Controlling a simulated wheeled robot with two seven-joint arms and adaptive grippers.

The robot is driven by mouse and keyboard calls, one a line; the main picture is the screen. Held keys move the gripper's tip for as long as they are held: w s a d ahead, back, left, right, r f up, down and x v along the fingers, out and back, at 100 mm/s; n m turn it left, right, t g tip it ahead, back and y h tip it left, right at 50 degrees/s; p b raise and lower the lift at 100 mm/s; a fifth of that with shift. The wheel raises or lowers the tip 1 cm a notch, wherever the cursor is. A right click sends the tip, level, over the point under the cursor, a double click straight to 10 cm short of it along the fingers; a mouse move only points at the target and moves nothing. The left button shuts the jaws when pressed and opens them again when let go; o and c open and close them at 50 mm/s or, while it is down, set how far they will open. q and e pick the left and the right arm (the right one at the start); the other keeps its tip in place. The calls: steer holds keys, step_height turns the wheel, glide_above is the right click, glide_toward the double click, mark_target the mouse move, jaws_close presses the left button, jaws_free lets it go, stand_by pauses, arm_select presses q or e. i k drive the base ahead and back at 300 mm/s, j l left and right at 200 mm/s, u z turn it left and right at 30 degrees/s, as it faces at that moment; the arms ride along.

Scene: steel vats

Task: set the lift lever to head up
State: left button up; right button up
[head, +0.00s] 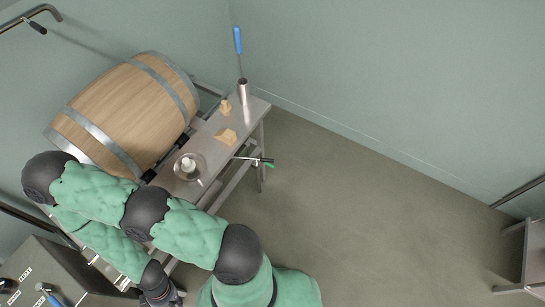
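A dark control box (62,268) with small white labels stands at the lower left. On it is a small lever with a blue grip (54,299), partly cut off by the bottom edge; it may be the lift lever, but its label and setting are too small to read. My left arm, in green padding, bends over the front of the bench, and my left gripper (166,297) is at the bottom edge, right of the control box and apart from the lever. Its fingers are cut off, so its opening does not show. My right gripper is not in view.
A wooden barrel (126,112) lies behind a narrow steel bench (206,142). The bench carries a round dish (199,178), yellowish pieces (226,136) and a steel cup (243,91) with a blue-handled tool. A tap (255,160) sticks out in front.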

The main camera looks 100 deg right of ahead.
mark_target(251, 159)
steer(key=z, duration=3)
steer(key=i+l, duration=0.2)
steer(key=i, duration=0.25)
steer(key=i+l, duration=0.15)
steer(key=i, duration=0.35)
